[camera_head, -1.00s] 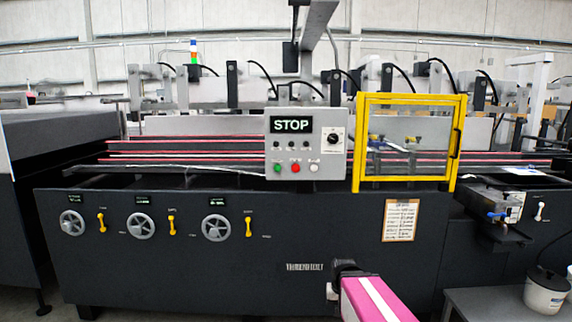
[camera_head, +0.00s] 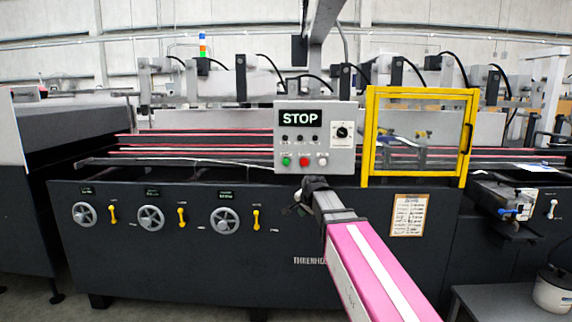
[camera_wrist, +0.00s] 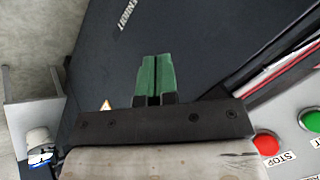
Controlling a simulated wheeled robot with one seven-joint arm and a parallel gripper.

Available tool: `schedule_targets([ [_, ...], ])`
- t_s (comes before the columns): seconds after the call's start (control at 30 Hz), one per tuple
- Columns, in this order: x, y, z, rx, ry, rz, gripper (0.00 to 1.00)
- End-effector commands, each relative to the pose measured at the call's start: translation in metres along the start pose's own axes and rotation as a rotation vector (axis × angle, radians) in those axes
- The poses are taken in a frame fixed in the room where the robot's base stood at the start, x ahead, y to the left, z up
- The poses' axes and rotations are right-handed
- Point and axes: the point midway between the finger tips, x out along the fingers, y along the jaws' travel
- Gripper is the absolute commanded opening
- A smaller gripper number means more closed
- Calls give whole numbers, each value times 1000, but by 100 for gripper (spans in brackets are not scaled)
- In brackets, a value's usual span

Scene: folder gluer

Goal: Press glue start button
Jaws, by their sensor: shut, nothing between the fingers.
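The grey control panel (camera_head: 346,160) shows a lit STOP display (camera_head: 300,118). Along its lower edge sit a green button (camera_head: 287,161), a red button (camera_head: 304,161) and a white button (camera_head: 322,160). In the wrist view the red button (camera_wrist: 266,143), labelled STOP, and part of the green button (camera_wrist: 310,119) show at the lower right. My gripper (camera_wrist: 153,78) has green fingertips, shut and empty. They point at the dark machine front, away from the buttons. In the head view my arm's end is just below the panel; the fingertips are hard to make out.
A yellow-framed guard (camera_head: 370,140) stands right of the panel. Handwheels (camera_head: 151,218) and yellow levers (camera_head: 182,217) are on the machine front (camera_head: 130,265) at left. A low side table (camera_head: 480,300) with a white pot (camera_head: 553,290) stands at lower right.

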Motion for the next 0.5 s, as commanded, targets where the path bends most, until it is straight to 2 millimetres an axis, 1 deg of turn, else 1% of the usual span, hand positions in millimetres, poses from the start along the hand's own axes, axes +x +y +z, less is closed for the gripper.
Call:
schedule_targets([
  [0.03, -9, -22, -5, 28, 11, -30, 0],
  [0.2, -41, -79, -13, 137, 34, -120, 0],
  [0.3, -59, -106, -17, 194, 40, -167, 0],
  [0.4, -74, -128, -18, 238, 42, -205, 0],
  [0.5, -84, -142, -20, 269, 42, -231, 0],
])
